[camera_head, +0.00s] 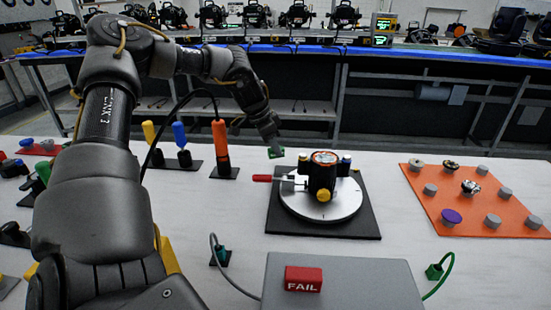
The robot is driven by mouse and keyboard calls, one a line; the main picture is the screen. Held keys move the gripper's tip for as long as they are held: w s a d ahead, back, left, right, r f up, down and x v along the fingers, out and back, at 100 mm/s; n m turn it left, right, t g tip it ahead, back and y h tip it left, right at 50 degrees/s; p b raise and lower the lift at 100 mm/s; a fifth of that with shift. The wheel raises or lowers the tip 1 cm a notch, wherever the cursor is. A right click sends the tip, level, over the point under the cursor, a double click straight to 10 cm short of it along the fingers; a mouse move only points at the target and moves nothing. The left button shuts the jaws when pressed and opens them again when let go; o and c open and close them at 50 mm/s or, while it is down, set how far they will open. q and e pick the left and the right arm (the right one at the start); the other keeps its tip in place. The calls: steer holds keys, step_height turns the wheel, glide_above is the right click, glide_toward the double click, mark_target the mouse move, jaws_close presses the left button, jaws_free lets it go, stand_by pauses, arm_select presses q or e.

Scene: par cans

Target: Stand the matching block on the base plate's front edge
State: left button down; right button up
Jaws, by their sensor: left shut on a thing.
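My left gripper (271,142) is shut on a small green block (276,154), held behind and left of the round fixture. Any marking on the block is too small to read. The black square base plate (365,229) lies on the white table and carries a white disc (310,213) with a black can-like part (321,178) on it. A red-handled tool (262,178) points left from the disc. The plate's front edge is bare. A red block marked FAIL (303,279) stands on a grey box (350,281) in front. My right gripper is out of view.
An orange mat (434,210) with several small parts lies at the right. Yellow, blue and orange-handled tools (221,139) stand upright at the back left. White table between plate and mat is clear.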

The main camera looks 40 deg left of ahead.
mark_target(271, 149)
arm_select(q)
steer(key=shift+f, duration=1.95)
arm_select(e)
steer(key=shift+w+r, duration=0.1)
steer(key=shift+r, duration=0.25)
arm_select(q)
steer(key=c, duration=1.3)
jaws_free()
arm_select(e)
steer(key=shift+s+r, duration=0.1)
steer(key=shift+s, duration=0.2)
